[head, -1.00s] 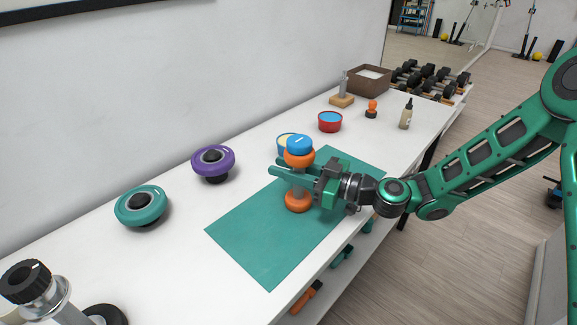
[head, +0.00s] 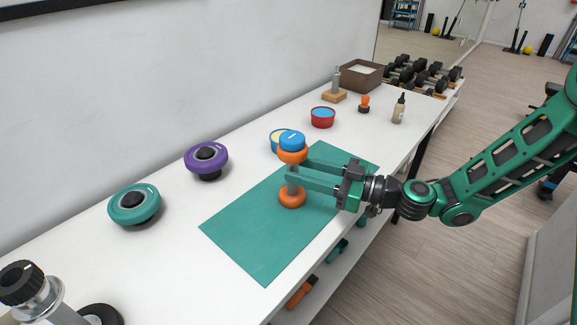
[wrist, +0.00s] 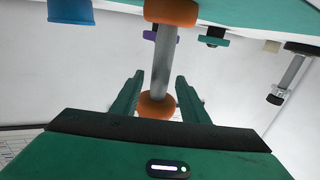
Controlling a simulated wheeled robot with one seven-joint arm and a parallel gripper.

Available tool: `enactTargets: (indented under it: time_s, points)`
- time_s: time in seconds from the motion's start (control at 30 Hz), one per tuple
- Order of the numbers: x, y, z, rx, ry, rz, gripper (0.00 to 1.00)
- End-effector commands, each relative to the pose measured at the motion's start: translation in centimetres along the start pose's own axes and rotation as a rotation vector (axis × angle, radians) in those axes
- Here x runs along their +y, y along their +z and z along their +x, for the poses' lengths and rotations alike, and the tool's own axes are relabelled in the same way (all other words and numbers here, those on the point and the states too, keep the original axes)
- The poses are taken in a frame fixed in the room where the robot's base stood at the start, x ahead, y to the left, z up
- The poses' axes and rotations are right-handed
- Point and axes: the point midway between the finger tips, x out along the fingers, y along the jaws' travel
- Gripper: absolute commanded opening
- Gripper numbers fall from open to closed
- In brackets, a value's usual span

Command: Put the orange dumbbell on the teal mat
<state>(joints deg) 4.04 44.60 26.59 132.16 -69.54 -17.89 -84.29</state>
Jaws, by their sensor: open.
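The orange dumbbell (head: 292,198) stands upright on the teal mat (head: 252,239), with a grey bar between two orange ends. My gripper (head: 298,168) is open, level with the bar, reaching in from the right. In the wrist view the dumbbell's bar (wrist: 163,62) shows between the spread fingertips of my gripper (wrist: 160,77), with gaps on both sides. The mat (wrist: 250,12) shows along the top of that view.
A purple disc (head: 206,160) and a teal disc (head: 134,205) sit left of the mat. A blue jar (head: 276,141) is close behind the dumbbell. A red tub (head: 322,118), a bottle (head: 398,108) and a brown box (head: 361,77) stand farther back. The mat's near part is bare.

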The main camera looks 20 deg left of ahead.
Motion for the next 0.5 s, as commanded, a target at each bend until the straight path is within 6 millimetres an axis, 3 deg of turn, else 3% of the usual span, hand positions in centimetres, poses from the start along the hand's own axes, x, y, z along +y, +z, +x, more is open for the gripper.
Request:
enactTargets:
  time_s: [0.2,0.5]
  points:
    - [0.1,0.0,-3.8,-0.001,0.003,0.000,0.41]
    - [0.0,0.0,-5.5,0.000,0.001,-0.001,0.41]
